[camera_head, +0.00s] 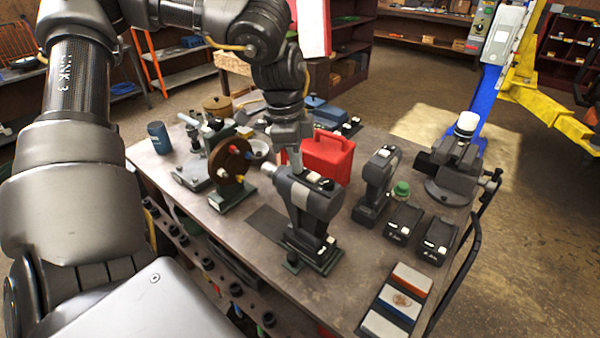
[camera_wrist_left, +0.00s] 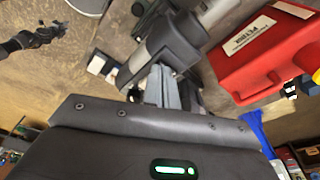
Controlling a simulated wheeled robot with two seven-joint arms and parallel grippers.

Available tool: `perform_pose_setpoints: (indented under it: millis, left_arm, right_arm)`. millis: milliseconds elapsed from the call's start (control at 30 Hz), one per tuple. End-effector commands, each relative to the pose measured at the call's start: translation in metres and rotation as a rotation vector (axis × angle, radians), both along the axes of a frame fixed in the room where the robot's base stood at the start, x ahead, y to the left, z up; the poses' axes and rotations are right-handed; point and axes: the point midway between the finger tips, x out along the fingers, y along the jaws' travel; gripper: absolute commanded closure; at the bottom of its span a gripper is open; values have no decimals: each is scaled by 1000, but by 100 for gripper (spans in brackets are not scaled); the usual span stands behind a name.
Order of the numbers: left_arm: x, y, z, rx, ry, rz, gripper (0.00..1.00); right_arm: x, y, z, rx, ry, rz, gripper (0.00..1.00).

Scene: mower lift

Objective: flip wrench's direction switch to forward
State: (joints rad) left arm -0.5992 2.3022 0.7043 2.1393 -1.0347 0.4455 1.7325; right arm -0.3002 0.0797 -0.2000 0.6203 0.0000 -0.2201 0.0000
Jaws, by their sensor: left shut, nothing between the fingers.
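The wrench (camera_head: 312,202) is a grey and black cordless tool standing upright on its battery base on the cart, its nose toward the left. It also shows in the left wrist view (camera_wrist_left: 170,45). My left gripper (camera_head: 294,168) comes down from above, with its fingertips at the top of the wrench body. In the left wrist view its fingers (camera_wrist_left: 161,88) are together and empty, close against the wrench body; I cannot tell whether they touch it. The direction switch is not clearly visible.
A second cordless tool (camera_head: 377,185), batteries (camera_head: 403,222) and a vise (camera_head: 455,170) are to the right.

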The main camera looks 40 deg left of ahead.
Motion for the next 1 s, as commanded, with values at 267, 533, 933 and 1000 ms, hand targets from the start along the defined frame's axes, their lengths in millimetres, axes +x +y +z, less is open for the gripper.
perform_pose_setpoints:
  millis: [267,533,933,1000]
  left_arm:
    - [0,0,-1,1,-1,0,100]
    - [0,0,21,0,-2,-1,100]
    - [1,0,55,0,-2,0,100]
    - [0,0,60,0,-2,-1,100]
  right_arm:
    - [0,0,-2,0,0,0,64]
    - [0,0,9,0,0,0,64]
    - [0,0,24,0,0,0,64]
    - [0,0,27,0,0,0,64]
